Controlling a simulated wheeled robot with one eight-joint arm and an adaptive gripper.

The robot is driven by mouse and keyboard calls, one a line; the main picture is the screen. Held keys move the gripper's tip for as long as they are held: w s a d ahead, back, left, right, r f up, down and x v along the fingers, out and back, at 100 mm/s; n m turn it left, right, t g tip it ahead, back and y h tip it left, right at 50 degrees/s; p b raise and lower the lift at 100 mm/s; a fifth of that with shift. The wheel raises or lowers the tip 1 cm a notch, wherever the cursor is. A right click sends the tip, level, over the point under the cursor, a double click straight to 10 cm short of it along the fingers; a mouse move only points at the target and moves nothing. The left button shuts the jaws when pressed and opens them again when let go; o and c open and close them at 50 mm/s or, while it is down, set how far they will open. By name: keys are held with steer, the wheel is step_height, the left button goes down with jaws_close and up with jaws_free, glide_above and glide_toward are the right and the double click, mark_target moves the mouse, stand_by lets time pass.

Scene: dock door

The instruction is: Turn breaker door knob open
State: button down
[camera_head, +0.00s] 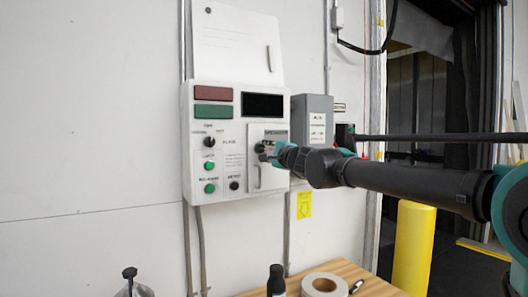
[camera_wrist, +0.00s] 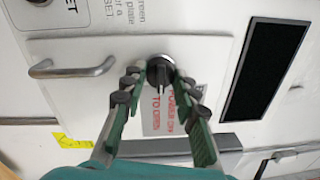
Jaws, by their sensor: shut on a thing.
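The breaker door (camera_wrist: 92,92) is a pale panel on the white control box, with a metal handle (camera_wrist: 72,68) at its left in the wrist view. Its round black knob (camera_wrist: 160,72) sits near the panel's middle, beside a label with red print. My gripper (camera_wrist: 160,80) has its two fingers on either side of the knob, shut on it. In the head view the door (camera_head: 254,178) is at the box's lower right, and my gripper (camera_head: 268,153) reaches it from the right, hiding most of the knob. The door looks closed.
The control box (camera_head: 208,152) also bears a dark display (camera_head: 262,105), a selector and green buttons. A grey box (camera_head: 312,120) is mounted just right of it. Below, a wooden table (camera_head: 376,285) holds a roll of tape (camera_head: 323,285) and a dark bottle (camera_head: 276,280). A yellow post (camera_head: 412,250) stands at right.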

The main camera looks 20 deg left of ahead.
steer(key=c, duration=1.2)
jaws_free()
steer(key=shift+o, duration=0.2)
steer(key=v, duration=1.2)
steer(key=shift+w+f, duration=0.1)
steer(key=s+d+f+n+g+h, duration=0.25)
steer(key=d+f, duration=0.35)
steer(key=f, duration=0.5)
steer(key=s+d+f+n+g+h, duration=0.1)
steer(key=d+f+n, duration=0.3)
steer(key=d+f, duration=0.55)
steer(key=s+d+f+n+g+h, duration=0.15)
steer(key=d+f+n, duration=0.25)
steer(key=f, duration=1)
steer(key=s+d+f+g+h, duration=0.1)
steer(key=s+d+f+h, duration=0.3)
steer(key=s+d+f, duration=0.3)
steer(key=s+d+f+g+h, duration=0.2)
steer(key=s+d+f+h, duration=0.3)
steer(key=d+f, duration=0.8)
steer(key=s+d, duration=0.2)
steer(key=s, duration=0.1)
steer(key=shift+s+d, duration=0.15)
steer(key=shift+d, duration=0.15)
